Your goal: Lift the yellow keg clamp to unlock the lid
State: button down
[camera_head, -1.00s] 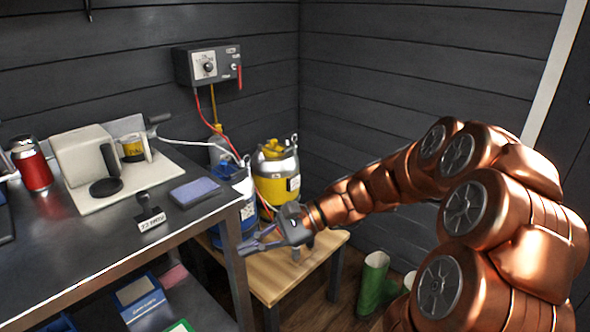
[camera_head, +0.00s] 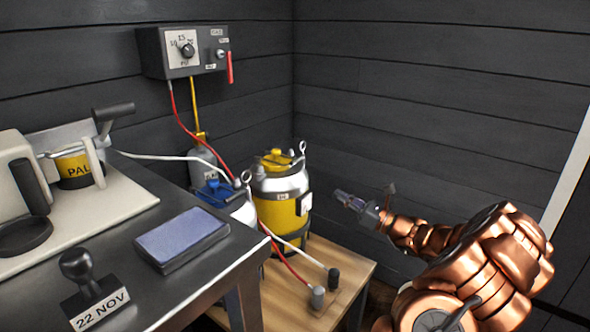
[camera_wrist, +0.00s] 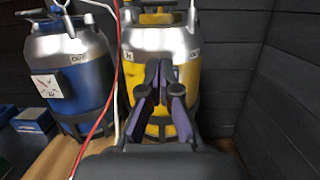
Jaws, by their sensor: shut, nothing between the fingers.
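The yellow keg (camera_head: 281,205) with a silver shoulder stands upright on the low wooden table in the corner. Its yellow top piece (camera_head: 277,157) is at the upper rim, with small metal loops beside it. My gripper (camera_head: 340,195) is to the right of the keg in the head view, apart from it and pointing toward it. In the wrist view my gripper (camera_wrist: 165,66) has its fingers shut and empty in front of the keg's yellow body (camera_wrist: 187,76).
A blue keg (camera_wrist: 82,78) stands left of the yellow one. Red and white hoses run past the kegs. A wooden table (camera_head: 345,262) has free room in front. A dark bench (camera_head: 190,270) with a stamp and ink pad fills the left.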

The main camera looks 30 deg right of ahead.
jog(key=b+x, duration=0.2)
jog(key=x, duration=0.7)
jog(key=shift+w+b, duration=0.35)
jog(key=shift+w, duration=0.05)
jog(key=shift+w+a+r+b, duration=0.2)
jog(key=shift+w+r, duration=0.15)
jog(key=shift+r, duration=0.25)
jog(key=shift+w+a+r+b, duration=0.15)
jog(key=shift+w+r, duration=0.2)
jog(key=shift+r, duration=0.25)
jog(key=shift+w+a+r+b, duration=0.1)
jog(key=shift+w+r+b, duration=0.1)
jog(key=shift+w+r, duration=0.25)
jog(key=shift+s+r, duration=0.1)
jog(key=shift+r, duration=0.05)
jog(key=shift+r+p, duration=0.15)
jog(key=shift+p, duration=0.2)
jog(key=shift+d+r+p, duration=0.1)
jog(key=shift+r+p, duration=0.25)
jog(key=shift+p, duration=0.4)
